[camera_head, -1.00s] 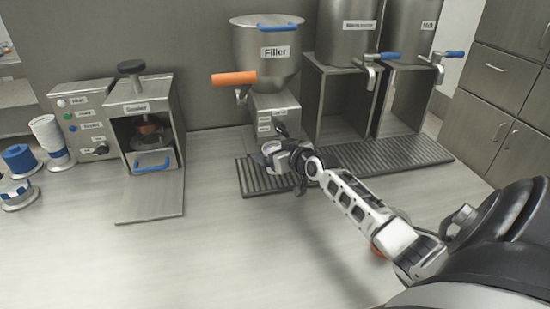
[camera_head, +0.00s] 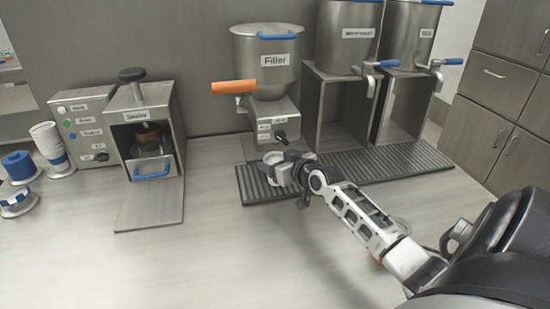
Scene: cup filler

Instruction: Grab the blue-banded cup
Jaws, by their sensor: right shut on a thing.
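My right gripper (camera_head: 288,172) is shut on a small white cup (camera_head: 272,158), whose round open rim faces up. It holds the cup at the left part of the dark ribbed drip tray (camera_head: 250,192), in front of the filler (camera_head: 268,62). The fingers hide much of the cup, and I cannot make out a band on it or whether it touches the tray. A stack of white cups with a blue band low down (camera_head: 48,142) stands at the far left. My left gripper is not in view.
A blue spool-like stack (camera_head: 18,166) stands by the cups. A control box (camera_head: 85,110) and a press-like machine (camera_head: 150,105) with an open flap are on the left. Two labelled dispensers (camera_head: 345,32) with blue handles stand at the right.

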